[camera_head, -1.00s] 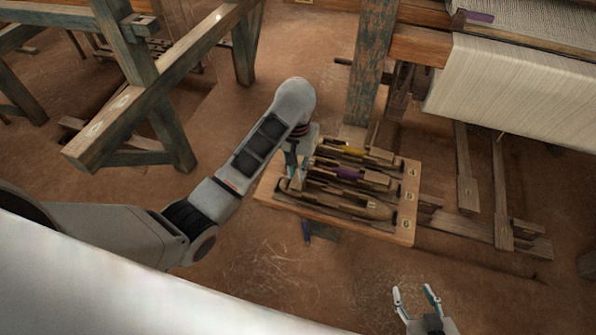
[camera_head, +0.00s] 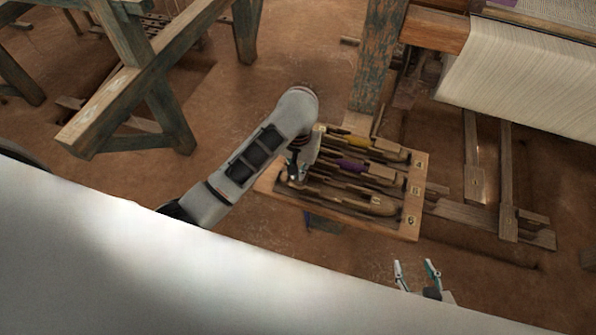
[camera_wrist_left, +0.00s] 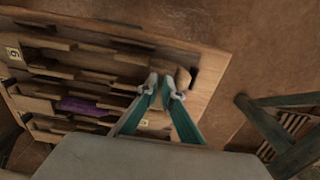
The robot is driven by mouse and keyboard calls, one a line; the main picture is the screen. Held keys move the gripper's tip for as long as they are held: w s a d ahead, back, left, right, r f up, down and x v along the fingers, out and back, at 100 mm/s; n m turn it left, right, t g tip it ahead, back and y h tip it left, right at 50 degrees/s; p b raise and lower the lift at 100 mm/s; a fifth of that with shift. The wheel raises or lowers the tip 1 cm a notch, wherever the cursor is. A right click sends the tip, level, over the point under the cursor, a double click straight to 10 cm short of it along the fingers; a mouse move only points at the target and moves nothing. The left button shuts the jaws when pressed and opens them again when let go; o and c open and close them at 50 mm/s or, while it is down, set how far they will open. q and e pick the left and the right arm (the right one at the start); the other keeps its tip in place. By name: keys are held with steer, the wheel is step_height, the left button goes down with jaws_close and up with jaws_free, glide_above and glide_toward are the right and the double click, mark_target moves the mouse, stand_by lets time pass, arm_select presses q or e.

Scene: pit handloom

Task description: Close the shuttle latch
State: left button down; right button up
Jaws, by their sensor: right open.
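A wooden tray (camera_head: 412,198) holds shuttles in rows marked 4, 5 and 6. One shuttle has yellow thread (camera_head: 356,141), one has purple thread (camera_head: 350,165), and the one in row 6 (camera_head: 375,205) is plain brown. The purple thread also shows in the left wrist view (camera_wrist_left: 85,106). My left gripper (camera_head: 294,174) is low over the tray's left end. In the left wrist view its fingertips (camera_wrist_left: 161,86) are close together beside a wooden piece (camera_wrist_left: 183,78). Whether they touch or hold anything is unclear. I cannot make out the latch. My right gripper (camera_head: 417,275) is open and empty, in front of the tray.
The loom with its pale cloth (camera_head: 520,85) stands at the upper right. A weathered post (camera_head: 378,60) rises behind the tray. Wooden treadles (camera_head: 508,190) lie right of it. A timber frame (camera_head: 150,80) stands at the upper left. Bare earth floor lies between.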

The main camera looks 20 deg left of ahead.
arm_select(q)
steer(key=shift+m, duration=0.3)
steer(key=m, duration=0.2)
steer(key=shift+w+m, duration=0.1)
steer(key=shift+m, duration=0.3)
steer(key=m, duration=0.5)
steer(key=shift+r, duration=0.1)
steer(key=m, duration=0.5)
steer(key=shift+m, duration=2.2)
steer(key=c, duration=2.5)
jaws_free()
